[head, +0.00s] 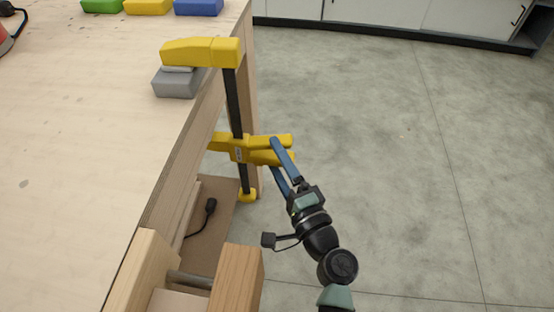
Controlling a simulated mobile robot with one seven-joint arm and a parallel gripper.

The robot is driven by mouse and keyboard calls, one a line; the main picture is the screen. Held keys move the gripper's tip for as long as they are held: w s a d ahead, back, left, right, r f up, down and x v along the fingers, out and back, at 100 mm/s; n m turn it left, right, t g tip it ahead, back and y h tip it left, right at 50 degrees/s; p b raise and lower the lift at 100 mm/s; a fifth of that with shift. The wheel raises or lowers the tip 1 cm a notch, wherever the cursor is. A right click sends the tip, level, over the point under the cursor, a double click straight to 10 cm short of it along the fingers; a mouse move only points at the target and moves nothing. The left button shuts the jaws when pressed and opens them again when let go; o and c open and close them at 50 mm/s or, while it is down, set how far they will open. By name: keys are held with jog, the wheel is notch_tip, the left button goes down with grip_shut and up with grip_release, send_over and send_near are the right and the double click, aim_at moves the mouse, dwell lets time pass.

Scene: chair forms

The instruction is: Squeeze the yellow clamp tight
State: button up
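The yellow clamp (200,52) stands upright at the right edge of the wooden workbench (90,130). Its upper yellow jaw reaches over a grey block (175,84) on the bench top. A dark bar runs down from the jaw past the bench edge to a yellow foot. The yellow trigger body sits mid-bar, with two handle levers pointing right. Whether both fingers touch the levers is hard to tell.
Green, yellow and blue blocks (198,7) lie along the bench's far edge. A wooden vise (237,280) is at the near bench end, close to my arm. A black cable end (210,206) lies on the lower shelf. The grey floor to the right is clear.

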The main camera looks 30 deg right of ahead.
jog(key=shift+w+r, duration=0.15)
jog(key=shift+w, duration=0.05)
dwell(0.5)
jog(key=shift+w+d+b, duration=0.3)
jog(key=shift+w+b, duration=0.1)
jog(key=shift+w, duration=0.15)
grip_shut()
dwell(0.4)
jog(key=shift+a, duration=0.1)
jog(key=shift+s+a+m+g+h+p, duration=0.15)
jog(key=shift+s+m+g+h+p, duration=0.15)
jog(key=shift+s+m+h+p, duration=0.65)
jog(key=shift+s, duration=0.15)
